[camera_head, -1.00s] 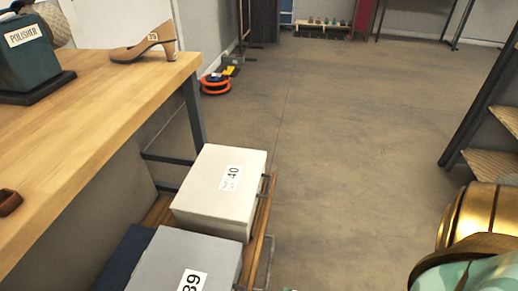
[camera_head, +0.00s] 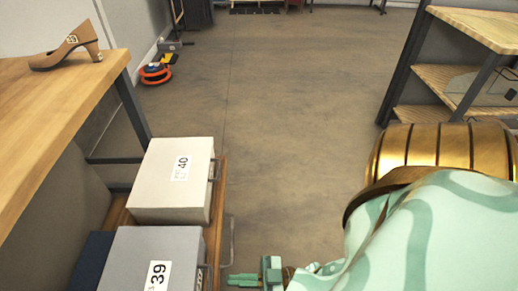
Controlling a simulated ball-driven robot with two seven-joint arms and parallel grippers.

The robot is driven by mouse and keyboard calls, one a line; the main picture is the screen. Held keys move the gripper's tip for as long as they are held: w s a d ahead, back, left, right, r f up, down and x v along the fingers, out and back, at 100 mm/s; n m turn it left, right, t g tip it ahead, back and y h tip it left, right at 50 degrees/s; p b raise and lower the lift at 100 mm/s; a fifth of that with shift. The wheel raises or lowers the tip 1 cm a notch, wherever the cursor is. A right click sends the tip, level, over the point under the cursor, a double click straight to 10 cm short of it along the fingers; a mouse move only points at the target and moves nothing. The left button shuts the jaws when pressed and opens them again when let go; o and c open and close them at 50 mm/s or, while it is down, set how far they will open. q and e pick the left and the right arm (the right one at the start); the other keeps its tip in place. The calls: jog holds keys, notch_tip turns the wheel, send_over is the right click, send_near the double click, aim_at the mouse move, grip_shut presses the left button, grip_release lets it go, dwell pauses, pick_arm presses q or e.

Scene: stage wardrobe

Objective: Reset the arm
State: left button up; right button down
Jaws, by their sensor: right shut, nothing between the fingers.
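My right arm, with a gold-banded upper part and a mint-green patterned sleeve, comes in from the right side of the head view. My right gripper (camera_head: 234,280) shows at the bottom edge, mint green, fingers pointing left. It is shut with nothing between the fingers. It appears just right of the grey box labelled 39 (camera_head: 129,267), with a gap between them in the picture. Part of the gripper is cut off by the lower edge. My left gripper is not in view.
A white box labelled 40 (camera_head: 168,198) sits behind the grey box on a low wooden shelf. A wooden table (camera_head: 40,105) at left holds a brown heeled shoe (camera_head: 70,48). Shelves (camera_head: 455,85) stand at right. An orange round thing (camera_head: 155,73) lies on open floor.

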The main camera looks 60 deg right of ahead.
jog(key=shift+s+d+f, duration=0.6)
jog(key=shift+s, duration=0.25)
jog(key=shift+s+d+f, duration=0.55)
jog(key=shift+s+f, duration=0.05)
jog(key=shift+s, duration=0.2)
